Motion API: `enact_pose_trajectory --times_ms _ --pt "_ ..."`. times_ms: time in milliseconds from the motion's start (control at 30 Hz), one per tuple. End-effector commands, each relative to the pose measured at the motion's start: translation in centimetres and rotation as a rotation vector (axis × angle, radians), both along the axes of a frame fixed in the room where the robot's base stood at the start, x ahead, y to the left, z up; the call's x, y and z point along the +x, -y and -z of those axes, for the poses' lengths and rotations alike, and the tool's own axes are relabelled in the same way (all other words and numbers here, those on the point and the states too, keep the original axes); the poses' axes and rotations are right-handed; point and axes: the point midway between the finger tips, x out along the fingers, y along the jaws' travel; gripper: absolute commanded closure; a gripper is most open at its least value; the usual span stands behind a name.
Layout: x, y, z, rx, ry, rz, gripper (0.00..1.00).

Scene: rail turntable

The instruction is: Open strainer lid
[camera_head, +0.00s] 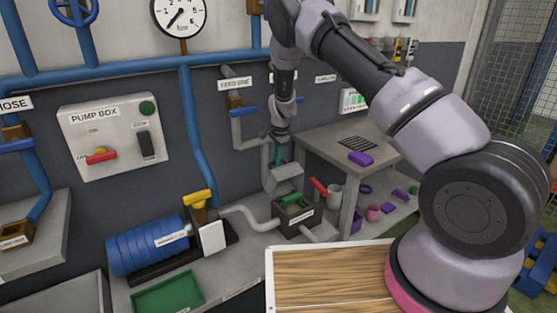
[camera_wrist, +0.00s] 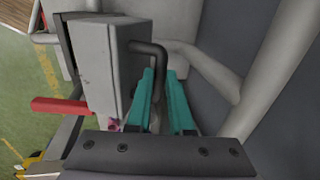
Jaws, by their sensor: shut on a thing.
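The strainer (camera_head: 296,217) is a dark open box on the low bench, with green showing inside. Its grey lid (camera_head: 284,178) stands tilted up at the box's back left side, off the opening. In the wrist view the lid (camera_wrist: 98,70) is a grey block seen nearly edge-on, with a dark bent handle (camera_wrist: 153,47). My gripper (camera_head: 276,153) has teal fingers and points down at the lid. In the wrist view my gripper (camera_wrist: 163,85) is shut on the handle, which runs between the fingers. The exact contact is partly hidden.
A red lever (camera_head: 318,187) rises beside the strainer and also shows in the wrist view (camera_wrist: 60,106). Grey pipes (camera_wrist: 268,75) run close on the right there. A blue pump (camera_head: 147,244) and a green tray (camera_head: 168,292) are left. A grey table (camera_head: 335,147) stands right.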

Motion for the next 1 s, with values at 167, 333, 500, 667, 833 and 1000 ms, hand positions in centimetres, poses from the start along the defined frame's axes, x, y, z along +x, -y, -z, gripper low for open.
enact_pose_trajectory --times_ms 167,333,500,667,833,1000 --pt "0.36 -0.23 0.16 0.001 0.002 0.001 1.0" --pt "0.48 -0.31 0.21 0.001 0.002 0.001 1.0" --pt "0.5 -0.33 0.2 0.002 0.002 0.001 1.0" --pt "0.52 -0.33 0.18 0.002 0.003 0.0 1.0" --pt "0.5 -0.31 0.2 0.002 0.003 0.0 0.51" --pt "0.46 -0.28 0.25 0.001 0.001 0.001 0.51"
